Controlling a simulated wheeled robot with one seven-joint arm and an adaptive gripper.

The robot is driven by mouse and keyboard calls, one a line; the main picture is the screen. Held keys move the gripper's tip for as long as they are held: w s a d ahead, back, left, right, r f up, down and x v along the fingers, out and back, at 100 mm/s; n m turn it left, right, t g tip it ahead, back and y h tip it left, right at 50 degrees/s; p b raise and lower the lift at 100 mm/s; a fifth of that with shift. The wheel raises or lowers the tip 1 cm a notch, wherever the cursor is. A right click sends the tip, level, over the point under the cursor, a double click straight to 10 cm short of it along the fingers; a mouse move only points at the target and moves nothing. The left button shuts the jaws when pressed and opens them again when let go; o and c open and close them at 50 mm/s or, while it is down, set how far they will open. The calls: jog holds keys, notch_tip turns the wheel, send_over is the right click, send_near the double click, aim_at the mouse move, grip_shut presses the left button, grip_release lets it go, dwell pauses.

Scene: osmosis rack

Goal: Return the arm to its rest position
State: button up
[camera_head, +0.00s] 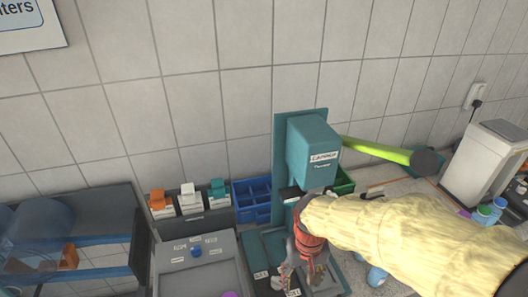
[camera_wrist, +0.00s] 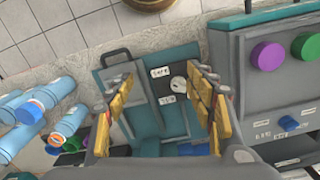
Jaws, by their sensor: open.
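My arm, in a pale yellow sleeve, reaches in from the right in the head view. My gripper (camera_head: 308,266) hangs at its end in front of the teal upright unit (camera_head: 312,150), low over its base. In the wrist view my gripper (camera_wrist: 163,82) has its two yellow-padded fingers wide apart with nothing held between them. Beneath them lies a teal tray (camera_wrist: 145,122) with white labels and a small round pale piece (camera_wrist: 178,83). My wrist hides part of the unit's lower front in the head view.
A green lever (camera_head: 375,150) sticks out right of the unit. Blue bins (camera_head: 252,200) and a grey panel box (camera_head: 198,262) stand to its left. A white device (camera_head: 484,160) stands far right. Blue-white cylinders (camera_wrist: 35,105) lie left in the wrist view. Open air lies above my arm.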

jog(key=s+d+r+t+b, duration=0.5)
jog(key=s+d+r+b, duration=0.1)
jog(key=s+d+r, duration=0.2)
notch_tip(320, 180, up, 3)
jog(key=shift+s+d+f+m+t, duration=0.1)
jog(key=shift+s+d+m+t, duration=0.25)
jog(key=shift+s, duration=0.55)
